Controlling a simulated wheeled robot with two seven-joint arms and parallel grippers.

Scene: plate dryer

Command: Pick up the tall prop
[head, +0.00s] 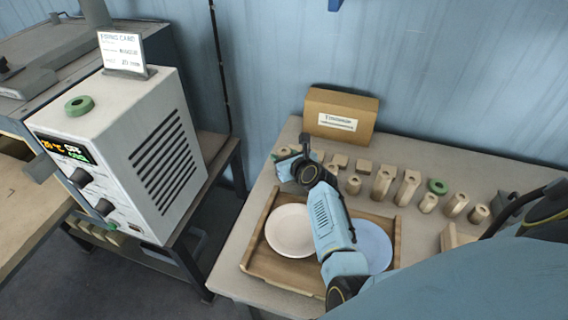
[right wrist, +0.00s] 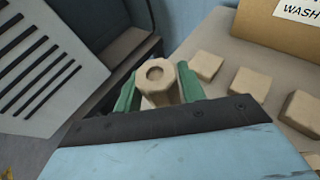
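Several pale wooden props stand in a row at the back of the table. Two taller ones, a tall prop (head: 383,182) and another (head: 407,188), stand near the middle of the row. My right gripper (head: 291,158) is at the left end of the row, past the tray. In the right wrist view, its green fingers (right wrist: 160,90) lie against both sides of a wooden prop (right wrist: 157,78) with an eight-sided top and a round hole. Most of that prop's body is hidden by my gripper. Whether it touches the table cannot be told. My left gripper is not in view.
A wooden tray (head: 257,258) holds a white plate (head: 290,231) and a blue plate (head: 374,246) under my right arm. A cardboard box (head: 341,113) stands behind the props. Low wooden blocks (right wrist: 250,84) lie right of the gripper. A white vented cabinet (head: 150,120) stands left, across a gap.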

